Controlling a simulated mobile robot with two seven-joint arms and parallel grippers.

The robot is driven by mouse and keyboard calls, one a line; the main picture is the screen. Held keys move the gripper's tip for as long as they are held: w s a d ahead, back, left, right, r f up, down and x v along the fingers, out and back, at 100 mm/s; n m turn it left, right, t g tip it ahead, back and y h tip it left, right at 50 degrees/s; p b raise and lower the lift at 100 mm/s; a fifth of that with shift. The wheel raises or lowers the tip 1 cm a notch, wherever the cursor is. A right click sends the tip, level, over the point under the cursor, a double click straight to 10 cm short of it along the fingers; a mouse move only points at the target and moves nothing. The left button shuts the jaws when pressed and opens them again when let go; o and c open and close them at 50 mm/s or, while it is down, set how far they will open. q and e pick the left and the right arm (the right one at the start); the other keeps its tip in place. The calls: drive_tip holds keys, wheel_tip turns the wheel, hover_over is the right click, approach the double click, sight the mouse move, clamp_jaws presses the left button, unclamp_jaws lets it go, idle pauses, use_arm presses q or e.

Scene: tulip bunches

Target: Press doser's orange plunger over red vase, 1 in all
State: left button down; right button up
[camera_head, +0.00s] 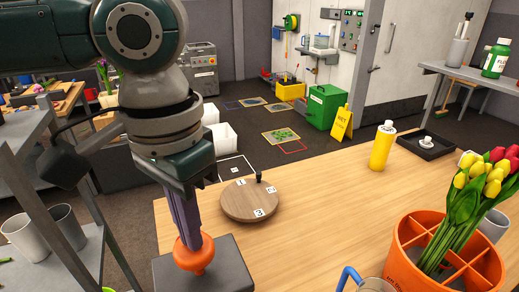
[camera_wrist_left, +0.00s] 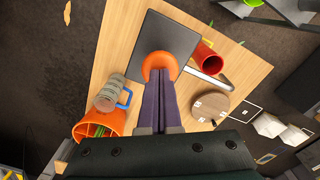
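The doser's dark grey top (camera_head: 228,268) stands at the near left of the wooden table; it also shows in the left wrist view (camera_wrist_left: 178,32). Its orange plunger (camera_head: 194,258) rises from the top and is seen from above in the left wrist view (camera_wrist_left: 158,60). My left gripper (camera_head: 187,238) points down at the plunger, its purple fingers together and their tips at the orange knob. Whether they press on it I cannot tell. The red vase (camera_wrist_left: 207,57) shows beside the doser's edge in the left wrist view; it is hidden in the head view. My right gripper is out of view.
A numbered wooden disc (camera_head: 248,204) lies beyond the doser. An orange divided pot (camera_head: 440,262) with tulips stands at the right, near a blue-handled jug (camera_head: 374,285). A yellow bottle (camera_head: 382,146) and black tray (camera_head: 428,142) stand farther back. The table's middle is clear.

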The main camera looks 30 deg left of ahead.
use_arm(q)
drive_tip(key=shift+f+b, duration=0.55)
drive_tip(key=shift+f, duration=1.05)
wheel_tip(320, 180, up, 8)
drive_tip(key=p, duration=1)
drive_tip(key=shift+f, duration=0.2)
